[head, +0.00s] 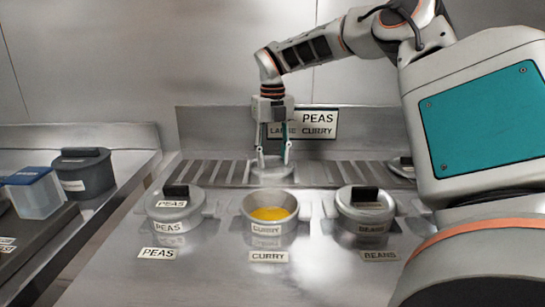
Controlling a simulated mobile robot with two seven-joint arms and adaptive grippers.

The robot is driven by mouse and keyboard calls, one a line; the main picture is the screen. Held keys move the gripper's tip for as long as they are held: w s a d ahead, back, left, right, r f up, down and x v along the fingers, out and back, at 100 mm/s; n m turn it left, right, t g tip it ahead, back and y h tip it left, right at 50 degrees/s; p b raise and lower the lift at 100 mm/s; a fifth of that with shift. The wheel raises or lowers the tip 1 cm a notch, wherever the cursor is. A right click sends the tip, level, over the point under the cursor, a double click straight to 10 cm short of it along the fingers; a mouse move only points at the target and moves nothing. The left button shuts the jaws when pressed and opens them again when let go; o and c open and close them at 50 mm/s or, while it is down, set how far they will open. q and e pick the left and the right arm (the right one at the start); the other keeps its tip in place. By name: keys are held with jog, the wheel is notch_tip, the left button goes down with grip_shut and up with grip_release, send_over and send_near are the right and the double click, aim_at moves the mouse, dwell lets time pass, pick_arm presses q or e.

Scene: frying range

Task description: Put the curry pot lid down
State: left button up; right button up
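The curry pot (270,228) stands uncovered on the steel range, with yellow curry (269,214) showing in it. A round grey lid (272,176) is behind it, at the front of the slatted rack. My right gripper (273,160) points down just above this lid, with its two fingers spread apart left and right. I see no handle clasped between them, though the contact area is small and partly hidden. My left gripper is out of view.
A lidded peas pot (174,210) stands left of the curry pot and a lidded beans pot (365,216) stands right. The slatted rack (215,172) runs behind them, mostly bare on the left. A dark pot (84,172) and a clear blue-lidded container (34,196) are far left.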

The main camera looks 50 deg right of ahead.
jog(key=o, duration=1.5)
jog(key=shift+f, duration=0.15)
notch_tip(320, 180, up, 12)
jog(key=p, duration=0.1)
jog(key=shift+r, duration=0.2)
